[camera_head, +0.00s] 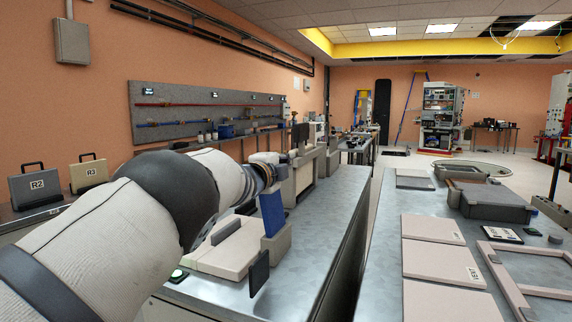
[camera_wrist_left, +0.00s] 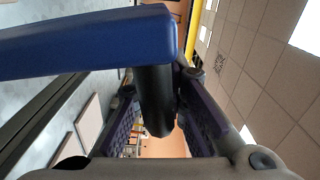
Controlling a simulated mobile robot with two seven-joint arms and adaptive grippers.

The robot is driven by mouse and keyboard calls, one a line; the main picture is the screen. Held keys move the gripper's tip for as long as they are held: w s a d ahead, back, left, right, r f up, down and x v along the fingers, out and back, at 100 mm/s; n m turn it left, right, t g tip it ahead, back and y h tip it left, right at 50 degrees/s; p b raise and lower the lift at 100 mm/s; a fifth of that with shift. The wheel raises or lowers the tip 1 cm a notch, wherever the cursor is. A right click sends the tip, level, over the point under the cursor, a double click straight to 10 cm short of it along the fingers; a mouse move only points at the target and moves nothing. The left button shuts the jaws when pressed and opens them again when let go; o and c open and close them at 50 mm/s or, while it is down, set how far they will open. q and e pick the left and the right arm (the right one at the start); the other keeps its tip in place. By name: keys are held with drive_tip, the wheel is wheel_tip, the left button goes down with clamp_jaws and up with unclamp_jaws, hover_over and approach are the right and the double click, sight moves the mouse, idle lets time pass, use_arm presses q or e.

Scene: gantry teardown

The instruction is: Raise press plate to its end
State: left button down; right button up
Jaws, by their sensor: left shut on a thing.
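In the wrist view, my left gripper (camera_wrist_left: 158,118) has its two purple-padded fingers on either side of a dark cylindrical handle (camera_wrist_left: 154,95) and is shut on it. A blue bar (camera_wrist_left: 85,45) crosses the view at the handle's end. In the head view, my left arm reaches forward from the left to a grey and beige machine (camera_head: 303,172) on the bench, which looks like the press. My left gripper (camera_head: 282,158) is small and partly hidden there. I cannot clearly make out the press plate or its height. My right gripper is not in view.
A grey block with an upright blue panel (camera_head: 272,212) stands on the near metal bench (camera_head: 318,235), beside pale flat panels (camera_head: 222,250). Cases R2 (camera_head: 36,187) and R3 (camera_head: 88,172) stand at left. The right bench holds pale plates (camera_head: 433,262) and a frame (camera_head: 497,262). A floor gap separates the benches.

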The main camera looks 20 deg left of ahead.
use_arm(q)
drive_tip(key=shift+d+r, duration=0.3)
drive_tip(key=shift+r, duration=0.05)
drive_tip(key=c, duration=1.6)
unclamp_jaws()
drive_tip(key=shift+f, duration=0.1)
drive_tip(key=shift+d+f, duration=0.1)
drive_tip(key=shift+f, duration=0.1)
drive_tip(key=s, duration=1.2)
drive_tip(key=shift+a, duration=0.25)
